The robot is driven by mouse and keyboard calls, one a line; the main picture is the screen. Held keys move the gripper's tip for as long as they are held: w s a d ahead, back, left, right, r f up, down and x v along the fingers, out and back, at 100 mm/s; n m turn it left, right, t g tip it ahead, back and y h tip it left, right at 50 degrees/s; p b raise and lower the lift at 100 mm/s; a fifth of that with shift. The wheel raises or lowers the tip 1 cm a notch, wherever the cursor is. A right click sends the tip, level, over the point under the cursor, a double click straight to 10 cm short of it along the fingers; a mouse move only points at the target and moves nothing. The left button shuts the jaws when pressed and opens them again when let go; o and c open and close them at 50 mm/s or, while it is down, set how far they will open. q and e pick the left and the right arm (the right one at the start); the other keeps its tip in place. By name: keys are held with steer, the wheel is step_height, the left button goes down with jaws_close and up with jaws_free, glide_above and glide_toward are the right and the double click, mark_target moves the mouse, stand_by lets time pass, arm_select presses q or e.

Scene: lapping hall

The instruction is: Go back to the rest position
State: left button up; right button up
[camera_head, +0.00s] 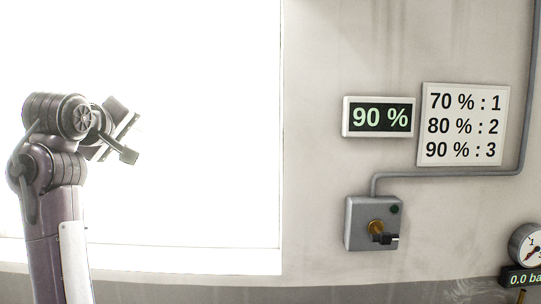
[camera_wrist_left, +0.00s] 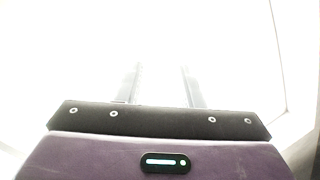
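My left arm stands at the left of the head view, in front of a bright white window. Its gripper (camera_head: 133,138) is raised and points to the right, clear of the wall fittings. In the left wrist view the two fingers of the gripper (camera_wrist_left: 161,82) are apart with nothing between them, washed out by the glare. My right gripper is in neither view.
A display reading 90 % (camera_head: 379,117) hangs on the wall beside a sign (camera_head: 463,125) pairing percentages with numbers. Below is a grey switch box (camera_head: 361,217) with a brass-and-black knob (camera_head: 382,233). A pressure gauge (camera_head: 527,245) is at the right edge.

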arm_select(q)
steer(key=s+d+f+m+g, duration=0.2)
steer(key=s+f+m+g, duration=0.1)
steer(key=f, duration=1.5)
steer(key=s+d+f+m+g, duration=0.1)
steer(key=s+f+m+g, duration=0.15)
steer(key=f, duration=1.45)
steer(key=s+d+f+m+g, duration=0.3)
steer(key=s+f, duration=0.8)
steer(key=s, duration=0.3)
steer(key=s+d+f+m+g, duration=0.35)
steer(key=s+f, duration=0.65)
steer(key=s, duration=0.5)
step_height(320, 180, down, 31)
steer(key=s+g+b, duration=0.1)
steer(key=s+a+f, duration=0.1)
steer(key=s+f, duration=0.9)
steer(key=s+a+f+g+b, duration=0.1)
steer(key=s+a+f, duration=0.1)
steer(key=s+f, duration=0.7)
steer(key=shift+s+a+f+m+b, duration=0.3)
steer(key=shift+s+f, duration=0.1)
steer(key=shift+f, duration=0.05)
